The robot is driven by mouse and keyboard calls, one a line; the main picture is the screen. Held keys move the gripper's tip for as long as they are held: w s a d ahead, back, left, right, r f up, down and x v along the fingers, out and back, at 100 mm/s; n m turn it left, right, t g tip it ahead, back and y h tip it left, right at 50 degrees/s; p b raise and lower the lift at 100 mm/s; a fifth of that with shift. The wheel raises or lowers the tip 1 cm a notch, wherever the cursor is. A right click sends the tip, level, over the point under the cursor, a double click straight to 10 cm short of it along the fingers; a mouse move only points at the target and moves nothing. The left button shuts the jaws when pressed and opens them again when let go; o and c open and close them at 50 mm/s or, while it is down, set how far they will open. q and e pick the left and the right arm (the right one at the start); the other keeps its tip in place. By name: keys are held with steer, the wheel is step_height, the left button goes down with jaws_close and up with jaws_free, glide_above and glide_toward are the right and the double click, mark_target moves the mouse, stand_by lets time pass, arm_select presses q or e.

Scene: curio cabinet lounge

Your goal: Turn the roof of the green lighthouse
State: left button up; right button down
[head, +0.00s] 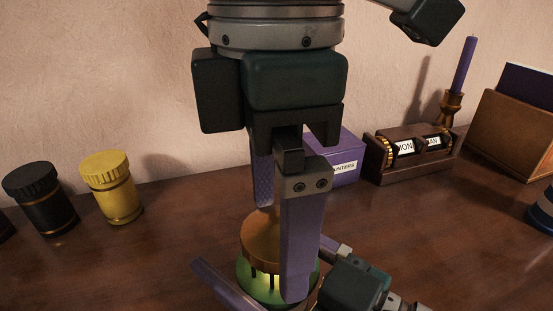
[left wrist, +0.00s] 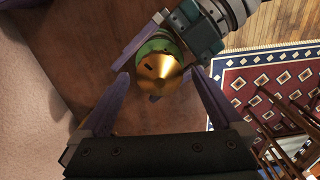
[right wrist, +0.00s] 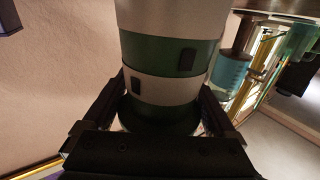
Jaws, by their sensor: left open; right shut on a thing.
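The green lighthouse has a brass conical roof (head: 262,236) above a glowing green top (head: 262,284). Its lower part is hidden in the head view. The right wrist view shows its green and cream banded body (right wrist: 160,55). My right gripper (right wrist: 160,95) is shut around this body, one finger on each side. My left gripper (head: 280,250) comes down from above, open, its purple fingers on either side of the roof. In the left wrist view the roof (left wrist: 160,70) lies between the fingertips, with visible gaps; I cannot tell whether the tips reach down to its level.
A black jar (head: 40,198) and a yellow jar (head: 111,187) stand left on the wooden table. A purple box (head: 345,160), a lettered cylinder device (head: 415,152), a purple candle (head: 464,66) and a wooden holder (head: 515,125) stand behind right. Open tabletop lies between the lighthouse and the jars.

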mark_target(276, 218)
arm_select(q)
step_height(276, 218, up, 8)
steer(key=shift+f, duration=0.25)
stand_by(1.0)
arm_select(e)
jaws_free()
